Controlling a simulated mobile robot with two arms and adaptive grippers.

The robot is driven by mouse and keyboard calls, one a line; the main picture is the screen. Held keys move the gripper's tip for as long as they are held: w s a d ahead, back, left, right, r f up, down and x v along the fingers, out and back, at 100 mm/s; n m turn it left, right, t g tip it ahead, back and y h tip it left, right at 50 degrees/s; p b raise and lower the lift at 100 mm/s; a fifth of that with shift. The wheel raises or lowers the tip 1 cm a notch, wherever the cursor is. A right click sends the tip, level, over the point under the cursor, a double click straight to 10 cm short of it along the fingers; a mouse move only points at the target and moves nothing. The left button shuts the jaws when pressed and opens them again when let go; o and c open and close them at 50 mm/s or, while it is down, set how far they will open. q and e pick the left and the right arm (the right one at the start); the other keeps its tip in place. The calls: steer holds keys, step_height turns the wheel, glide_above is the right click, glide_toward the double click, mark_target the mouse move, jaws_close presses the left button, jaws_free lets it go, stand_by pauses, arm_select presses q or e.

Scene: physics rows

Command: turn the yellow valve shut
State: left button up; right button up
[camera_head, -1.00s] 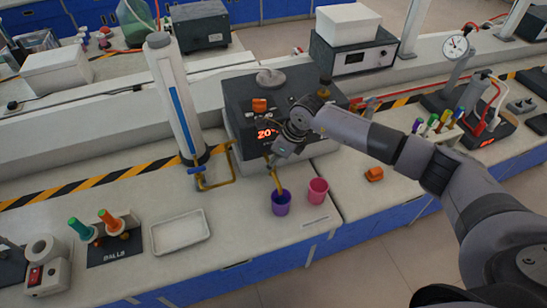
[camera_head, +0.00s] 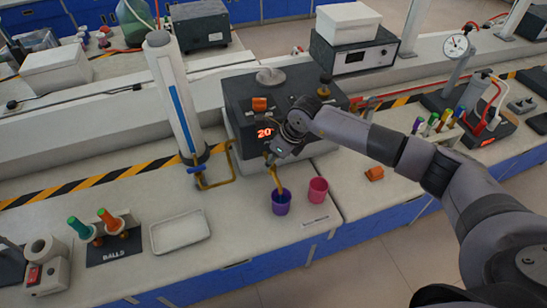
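My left gripper is out of view.
A pink cup (camera_head: 318,189) stands right of the purple cup. A white column (camera_head: 175,95) with a yellow pipe loop (camera_head: 217,184) and blue handle (camera_head: 197,169) stands left. A white tray (camera_head: 180,232) lies front left.

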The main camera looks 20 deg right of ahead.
steer(key=m+b, duration=0.1)
steer(key=m, duration=0.1)
steer(key=m+t+h+b, duration=0.1)
steer(key=m, duration=0.1)
steer(key=shift+a+f, duration=0.15)
steer(key=shift+m+h+b, duration=0.8)
steer(key=shift+m+b, duration=0.65)
steer(key=shift+m, duration=0.45)
steer(key=shift+r, duration=0.2)
steer(key=o, duration=1.1)
steer(key=shift+o, duration=0.2)
steer(key=v, duration=1.2)
